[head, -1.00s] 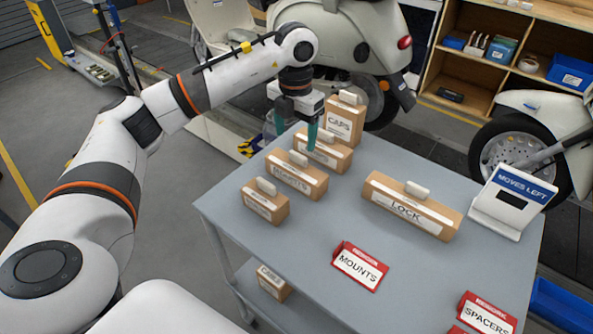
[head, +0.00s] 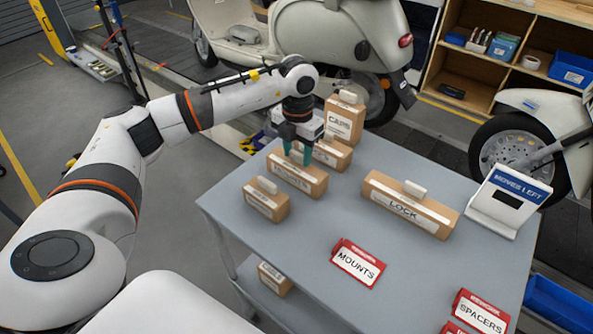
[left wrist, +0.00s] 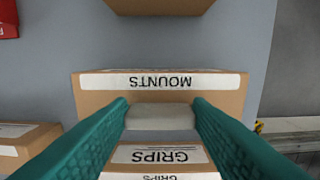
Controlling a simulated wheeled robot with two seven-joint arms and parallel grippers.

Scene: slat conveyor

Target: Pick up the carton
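The carton labelled MOUNTS (head: 297,178) stands on the grey table with a pale handle on top. It also shows in the left wrist view (left wrist: 160,93), with its handle (left wrist: 160,117) between my fingertips. My left gripper (head: 297,155) points down over this carton. Its teal fingers are apart, one on each side of the handle; I cannot tell whether they touch it. In the left wrist view the gripper (left wrist: 160,105) frames the handle. My right gripper is not in view.
Close behind stand the GRIPS carton (head: 332,154) and a taller carton (head: 344,120). A small carton (head: 266,201) is in front, and the LOCK carton (head: 410,206) is to the right. A red MOUNTS sign (head: 358,263) and a display (head: 510,203) stand on the grey table (head: 300,240).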

